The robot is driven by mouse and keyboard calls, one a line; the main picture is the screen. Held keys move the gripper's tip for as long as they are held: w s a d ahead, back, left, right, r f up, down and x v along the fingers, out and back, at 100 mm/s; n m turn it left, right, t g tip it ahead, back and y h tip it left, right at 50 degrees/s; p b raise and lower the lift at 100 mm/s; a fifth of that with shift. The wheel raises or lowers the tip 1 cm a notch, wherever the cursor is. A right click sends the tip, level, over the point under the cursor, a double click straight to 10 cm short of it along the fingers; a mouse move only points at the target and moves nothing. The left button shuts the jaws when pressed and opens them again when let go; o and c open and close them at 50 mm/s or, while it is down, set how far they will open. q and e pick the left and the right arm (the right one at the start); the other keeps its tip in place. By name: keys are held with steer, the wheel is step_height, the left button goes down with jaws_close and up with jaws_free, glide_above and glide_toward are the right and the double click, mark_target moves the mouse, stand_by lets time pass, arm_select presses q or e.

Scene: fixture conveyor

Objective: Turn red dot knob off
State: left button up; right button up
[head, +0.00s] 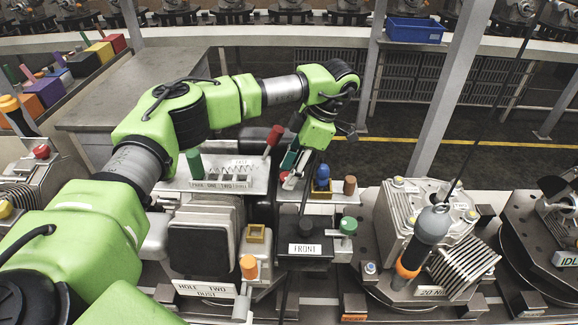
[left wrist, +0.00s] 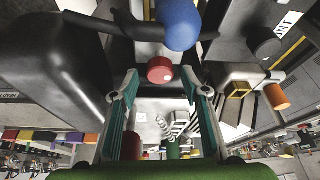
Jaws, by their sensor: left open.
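My left gripper (head: 291,174) reaches down over the panel behind the FRONT box. In the left wrist view its two teal and grey fingers (left wrist: 160,80) stand apart with nothing held between them. A small red knob (left wrist: 160,69) sits at the fingertips, near the gap between them. I cannot tell whether a finger touches it. In the head view the red knob (head: 285,177) is partly hidden by the gripper. A blue knob (head: 322,172) stands just to its right and shows large in the left wrist view (left wrist: 180,22). No red dot marking is readable. My right gripper is not in view.
A red-tipped lever (head: 273,137) and a green cylinder (head: 195,163) rise from the labelled panel beside my wrist. A brown knob (head: 349,185), green knob (head: 348,226) and orange knob (head: 248,267) stand nearby. A grey tool with an orange ring (head: 431,226) hangs at the right.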

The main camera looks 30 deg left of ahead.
arm_select(q)
steer(key=shift+a+f, duration=0.1)
steer(key=shift+f, duration=0.2)
steer(key=c, duration=1.1)
steer(key=shift+f+n+b, duration=0.1)
steer(key=shift+n+b, duration=0.5)
steer(key=shift+g, duration=0.3)
steer(key=o, duration=1.1)
steer(key=v, duration=1.2)
